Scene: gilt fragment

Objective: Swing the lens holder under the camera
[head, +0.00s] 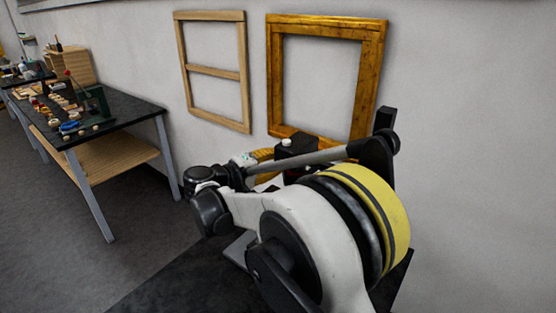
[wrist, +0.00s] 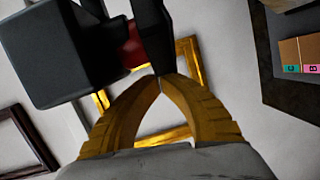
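My gripper (wrist: 160,78) has two ribbed yellow fingers whose tips come together in the wrist view. A thin black bar (wrist: 153,35) reaches down to the fingertips; I cannot tell whether they touch or pinch it, or whether it is the lens holder. A dark box-shaped body (wrist: 75,60), possibly the camera, hangs at the upper left, with a red part (wrist: 132,46) between it and the bar. In the head view a black device (head: 297,155) with a white knob stands behind my arm, beside a yellow finger (head: 262,155). My arm hides its lower part.
A dark bench top (head: 165,285) lies beneath my arm. A pale wood frame (head: 184,75) and a gilt frame (head: 371,75) hang on the wall behind. A second table (head: 130,108) with many small items stands at left, with open floor before it.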

